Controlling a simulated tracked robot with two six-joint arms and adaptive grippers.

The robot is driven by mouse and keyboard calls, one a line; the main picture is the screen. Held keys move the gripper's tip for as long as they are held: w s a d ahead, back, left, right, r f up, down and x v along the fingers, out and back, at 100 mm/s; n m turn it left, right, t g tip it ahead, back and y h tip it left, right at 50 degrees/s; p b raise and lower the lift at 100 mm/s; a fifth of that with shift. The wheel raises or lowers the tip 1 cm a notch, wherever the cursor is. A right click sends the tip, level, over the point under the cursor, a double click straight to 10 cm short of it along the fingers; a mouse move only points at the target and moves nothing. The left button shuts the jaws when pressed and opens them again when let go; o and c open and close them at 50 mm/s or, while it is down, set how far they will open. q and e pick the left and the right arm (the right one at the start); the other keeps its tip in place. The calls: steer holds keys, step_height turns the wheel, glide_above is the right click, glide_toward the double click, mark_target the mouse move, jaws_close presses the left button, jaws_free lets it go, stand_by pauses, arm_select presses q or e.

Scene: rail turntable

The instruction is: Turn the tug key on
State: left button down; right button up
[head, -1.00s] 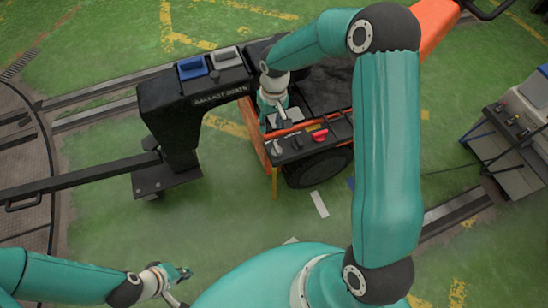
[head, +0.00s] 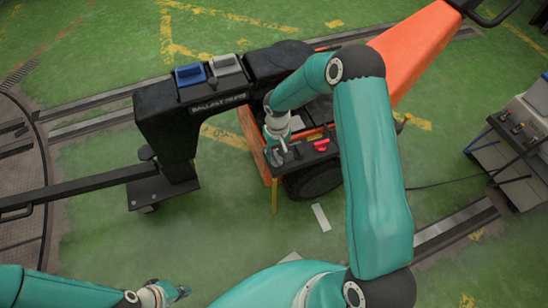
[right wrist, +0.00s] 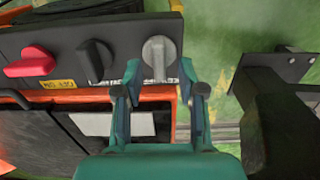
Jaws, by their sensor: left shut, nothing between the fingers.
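The tug's dark control panel carries a grey turn handle (right wrist: 158,55), a black knob (right wrist: 95,58) and a red handle (right wrist: 30,62) in the right wrist view. A label under the grey handle is partly covered, so I cannot tell which control is the key. The red handle also shows in the head view (head: 321,145). My right gripper (right wrist: 161,92) is open, with its fingertips apart just below the grey handle and either side of its line. In the head view the right gripper (head: 279,156) hides the grey handle. My left gripper (head: 181,292) is shut and empty, low at left.
The black ballast seats frame (head: 160,118), with a blue switch (head: 189,75) and a grey one (head: 226,64), stands left of the panel. The orange tug body (head: 415,55) extends to the upper right. A console (head: 520,135) stands at right. Green floor is open in front.

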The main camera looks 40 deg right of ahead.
steer(key=shift+f, duration=1.1)
